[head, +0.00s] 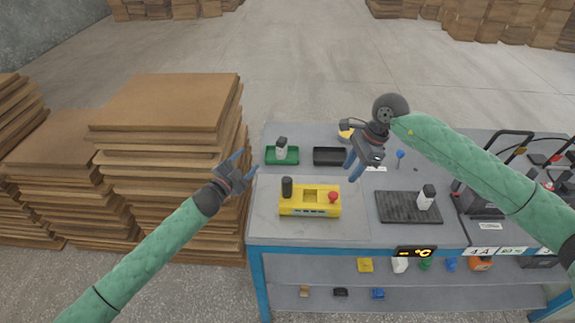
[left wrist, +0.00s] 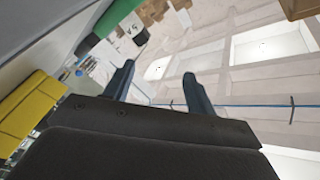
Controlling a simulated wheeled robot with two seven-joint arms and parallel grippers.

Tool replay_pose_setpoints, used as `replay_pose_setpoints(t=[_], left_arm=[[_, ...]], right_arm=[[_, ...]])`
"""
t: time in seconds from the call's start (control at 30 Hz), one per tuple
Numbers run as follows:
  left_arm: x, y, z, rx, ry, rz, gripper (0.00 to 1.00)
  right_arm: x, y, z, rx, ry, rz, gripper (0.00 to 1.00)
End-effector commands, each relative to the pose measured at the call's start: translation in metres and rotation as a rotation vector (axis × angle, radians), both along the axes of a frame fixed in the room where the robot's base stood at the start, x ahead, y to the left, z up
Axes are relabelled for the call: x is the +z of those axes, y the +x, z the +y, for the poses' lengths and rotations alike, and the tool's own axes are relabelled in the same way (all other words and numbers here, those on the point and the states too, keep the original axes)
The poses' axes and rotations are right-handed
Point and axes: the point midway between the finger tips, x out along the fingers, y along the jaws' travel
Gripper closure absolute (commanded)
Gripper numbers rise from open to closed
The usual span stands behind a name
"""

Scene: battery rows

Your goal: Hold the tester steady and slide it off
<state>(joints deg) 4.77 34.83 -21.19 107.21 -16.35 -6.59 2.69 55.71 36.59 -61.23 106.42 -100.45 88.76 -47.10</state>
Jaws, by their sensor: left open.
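The yellow tester (head: 310,209), with a red knob (head: 333,197) on its right end, sits on the workbench. A dark upright cylinder (head: 287,187) stands at its left end; I cannot tell whether it is in the tester or behind it. My left gripper (head: 244,163) is open and empty, left of the tester and apart from it, near the bench's left edge. In the left wrist view its fingers (left wrist: 160,72) are spread, with the yellow tester (left wrist: 30,112) at the left. My right gripper (head: 353,168) hangs behind and right of the tester, apart from it; its finger gap is unclear.
A green tray (head: 268,156) with a white-and-dark battery (head: 281,146) and a black tray (head: 329,156) lie behind the tester. A dark ribbed mat (head: 400,207) with another battery (head: 426,196) lies right. Cardboard stacks (head: 165,105) stand left of the bench.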

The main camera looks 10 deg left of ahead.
Motion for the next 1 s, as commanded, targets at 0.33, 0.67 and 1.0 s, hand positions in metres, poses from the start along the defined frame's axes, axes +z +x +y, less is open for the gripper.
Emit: replay_pose_setpoints(t=[0.33,0.67,1.0], left_arm=[[0.098,-0.012,-0.125,-0.4,0.247,-0.436,0.44],[0.127,-0.06,-0.218,-0.82,0.551,-0.756,0.44],[0.104,-0.102,-0.258,-1.267,0.948,-0.949,0.44]], right_arm=[[0.0,0.0,0.0,0.0,0.0,0.0,0.64],[0.0,0.0,0.0,0.0,0.0,0.0,0.64],[0.0,0.0,0.0,0.0,0.0,0.0,0.64]])
